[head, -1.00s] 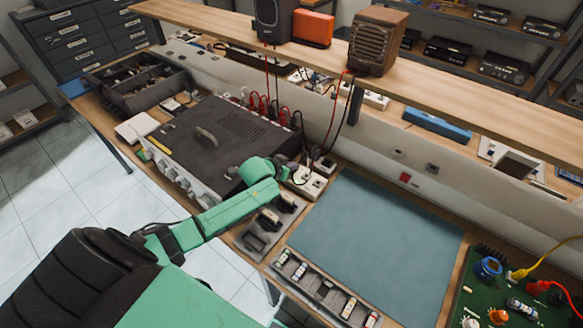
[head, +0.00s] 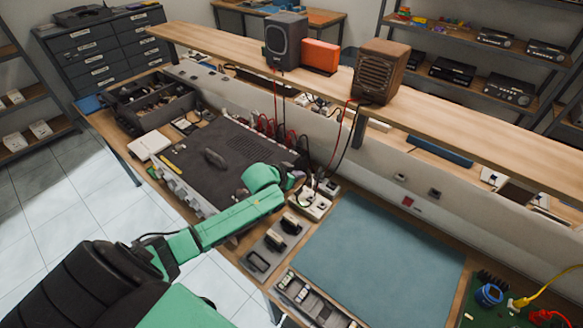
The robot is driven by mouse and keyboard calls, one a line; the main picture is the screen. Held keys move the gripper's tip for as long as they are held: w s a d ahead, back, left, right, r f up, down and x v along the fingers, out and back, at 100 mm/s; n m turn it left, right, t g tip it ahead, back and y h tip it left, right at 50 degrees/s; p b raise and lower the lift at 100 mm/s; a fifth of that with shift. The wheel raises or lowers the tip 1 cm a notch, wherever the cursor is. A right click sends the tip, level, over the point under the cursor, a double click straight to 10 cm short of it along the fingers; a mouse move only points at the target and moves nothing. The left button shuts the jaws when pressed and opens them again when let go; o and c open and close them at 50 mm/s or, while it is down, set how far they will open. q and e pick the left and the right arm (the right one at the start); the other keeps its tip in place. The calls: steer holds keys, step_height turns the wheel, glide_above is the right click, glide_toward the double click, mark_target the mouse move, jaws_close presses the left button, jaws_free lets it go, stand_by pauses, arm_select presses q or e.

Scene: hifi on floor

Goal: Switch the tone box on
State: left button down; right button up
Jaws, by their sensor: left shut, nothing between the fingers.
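No label marks the tone box. The likeliest match is a small off-white box (head: 309,203) with cables and dark parts on its top, standing on the bench just left of the blue-grey mat. My left gripper (head: 294,181) is beyond the rounded green wrist, above the right edge of the large dark unit, up and left of that box. It is shut and empty. Its fingertips are small and partly hidden by the wrist, so I cannot tell whether they touch anything. Any switch on the box is too small to make out. My right gripper is out of view.
The large dark unit (head: 240,140) with a top handle lies left of the box. Red and black cables hang from the shelf (head: 330,85) behind. The shelf carries a grey speaker (head: 286,42), an orange box (head: 320,56) and a brown speaker (head: 381,71). The mat (head: 385,255) is bare.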

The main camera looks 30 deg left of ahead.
arm_select(q)
steer(key=s+r, duration=0.4)
steer(key=r, duration=0.1)
steer(key=shift+a+b, duration=0.3)
steer(key=shift+r, duration=0.1)
